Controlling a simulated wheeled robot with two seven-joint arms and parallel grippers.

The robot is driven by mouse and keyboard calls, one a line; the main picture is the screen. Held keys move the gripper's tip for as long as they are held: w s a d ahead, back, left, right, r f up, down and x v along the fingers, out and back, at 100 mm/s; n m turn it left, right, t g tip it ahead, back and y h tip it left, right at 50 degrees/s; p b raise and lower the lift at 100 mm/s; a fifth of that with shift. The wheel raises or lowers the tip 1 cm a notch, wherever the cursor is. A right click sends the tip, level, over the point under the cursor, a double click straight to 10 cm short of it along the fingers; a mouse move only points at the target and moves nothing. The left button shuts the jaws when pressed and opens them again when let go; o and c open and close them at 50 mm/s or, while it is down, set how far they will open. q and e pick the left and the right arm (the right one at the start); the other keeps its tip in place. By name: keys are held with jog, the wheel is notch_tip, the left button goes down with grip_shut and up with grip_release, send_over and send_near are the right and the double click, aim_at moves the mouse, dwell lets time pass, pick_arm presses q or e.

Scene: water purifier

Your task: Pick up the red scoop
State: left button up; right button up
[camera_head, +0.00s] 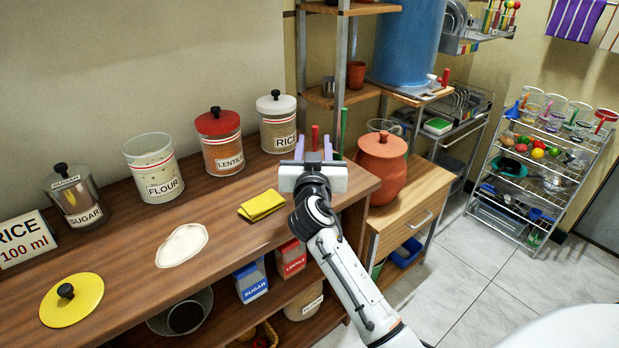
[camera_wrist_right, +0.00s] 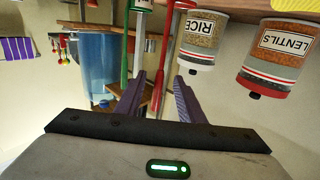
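The red scoop stands upright at the right end of the wooden counter (camera_head: 225,225). In the head view only its red handle (camera_head: 315,136) shows above my right gripper (camera_head: 314,150), which hides the rest. In the upside-down right wrist view, the long red handle (camera_wrist_right: 165,62) runs between the two purple fingers, with the red cup at the top edge, partly cut off. My right gripper (camera_wrist_right: 158,95) is open, its fingers on either side of the handle's line, with gaps showing. Whether the handle is within fingertip reach is hard to tell. My left gripper is not in view.
A green-handled scoop (camera_head: 344,127) stands close to the red one. The rice jar (camera_head: 278,122) and lentils jar (camera_head: 220,142) are left of the gripper. An orange lidded pot (camera_head: 383,165) stands to the right. A folded yellow cloth (camera_head: 262,205) lies on the counter.

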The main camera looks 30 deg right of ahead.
jog(key=x, duration=0.4)
jog(key=shift+w+d+f+p, duration=0.15)
jog(key=shift+w+d+p, duration=0.1)
jog(key=shift+p, duration=0.05)
grip_shut()
